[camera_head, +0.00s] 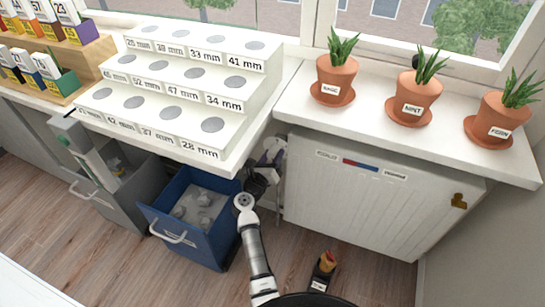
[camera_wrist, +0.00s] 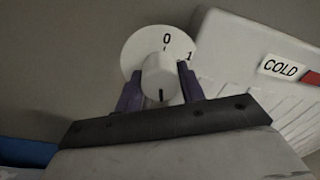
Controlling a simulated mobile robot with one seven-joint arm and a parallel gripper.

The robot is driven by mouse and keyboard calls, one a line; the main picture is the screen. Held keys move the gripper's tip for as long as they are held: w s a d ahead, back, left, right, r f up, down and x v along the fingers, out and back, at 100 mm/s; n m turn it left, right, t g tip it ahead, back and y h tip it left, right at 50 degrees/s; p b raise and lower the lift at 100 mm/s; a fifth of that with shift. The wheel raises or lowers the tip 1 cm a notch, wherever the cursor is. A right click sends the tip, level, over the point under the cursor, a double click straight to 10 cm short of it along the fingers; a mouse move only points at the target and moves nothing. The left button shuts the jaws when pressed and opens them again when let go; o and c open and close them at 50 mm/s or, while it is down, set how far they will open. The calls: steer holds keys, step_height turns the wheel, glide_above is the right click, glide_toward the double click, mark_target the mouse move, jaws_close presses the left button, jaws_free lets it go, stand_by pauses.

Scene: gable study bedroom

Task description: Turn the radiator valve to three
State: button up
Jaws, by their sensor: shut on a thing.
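The radiator valve shows in the wrist view as a white round dial plate (camera_wrist: 144,46) with a white knob (camera_wrist: 159,72) in front. The dial reads 0 at the top and 1 to its right; the other numbers are hidden. A short dark mark shows on the knob's near end. My gripper (camera_wrist: 160,88) has its two purple fingers on either side of the knob, shut on it. In the head view my gripper (camera_head: 266,172) is at the radiator's left end, and the valve is mostly hidden there. The white radiator (camera_head: 350,210) stands under the windowsill.
A blue open drawer (camera_head: 190,235) and a grey open drawer (camera_head: 125,190) stand left of my arm. The white stepped stand (camera_head: 165,125) is above them. Potted plants stand on the sill (camera_head: 370,125). A small dark object (camera_head: 322,272) is on the floor.

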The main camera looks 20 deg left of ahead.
stand_by(0.3)
steer(key=o, duration=1)
steer(key=s, duration=0.9)
steer(key=s+b, duration=0.1)
steer(key=s, duration=0.3)
steer(key=shift+s+a, duration=0.4)
steer(key=shift+f, duration=0.1)
